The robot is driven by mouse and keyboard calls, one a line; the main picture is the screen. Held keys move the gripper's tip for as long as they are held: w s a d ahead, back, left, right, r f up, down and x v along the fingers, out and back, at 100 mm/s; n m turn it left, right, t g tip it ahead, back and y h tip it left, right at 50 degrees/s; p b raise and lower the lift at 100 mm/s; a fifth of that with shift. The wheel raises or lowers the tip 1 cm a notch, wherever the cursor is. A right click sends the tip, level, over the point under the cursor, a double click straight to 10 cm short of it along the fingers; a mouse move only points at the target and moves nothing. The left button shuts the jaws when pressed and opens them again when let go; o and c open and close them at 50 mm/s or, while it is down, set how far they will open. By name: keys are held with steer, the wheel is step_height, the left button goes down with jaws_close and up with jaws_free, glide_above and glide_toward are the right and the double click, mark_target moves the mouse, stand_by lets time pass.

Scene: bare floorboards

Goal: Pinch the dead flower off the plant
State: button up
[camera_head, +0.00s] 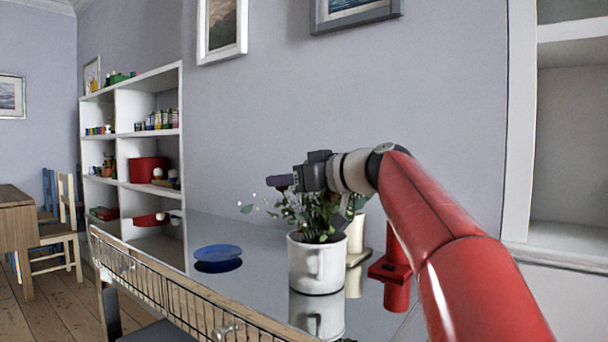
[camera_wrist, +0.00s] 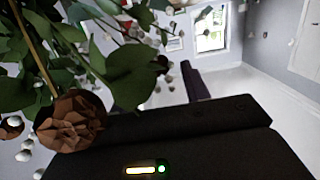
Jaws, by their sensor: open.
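The plant (camera_head: 319,222) has green leaves and small white buds, and stands upright in a white mug-like pot (camera_head: 317,265) on a glossy grey table. My gripper (camera_head: 281,182) is above the plant, pointing left, with its fingers apart and nothing seen between them. In the wrist view a brown, dried flower (camera_wrist: 70,122) hangs at the left, beside the dark gripper body and close to it. Green leaves (camera_wrist: 125,75) fill the upper left there, and one dark finger (camera_wrist: 194,84) shows beyond. The dried flower cannot be made out in the head view.
A blue dish (camera_head: 218,252) sits on the table left of the pot. Cream cylinders (camera_head: 356,232) stand just behind the pot at right. A wire basket or rail (camera_head: 180,300) runs along the front edge. White shelves (camera_head: 148,130) stand at the back left.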

steer(key=shift+x, duration=1)
jaws_close()
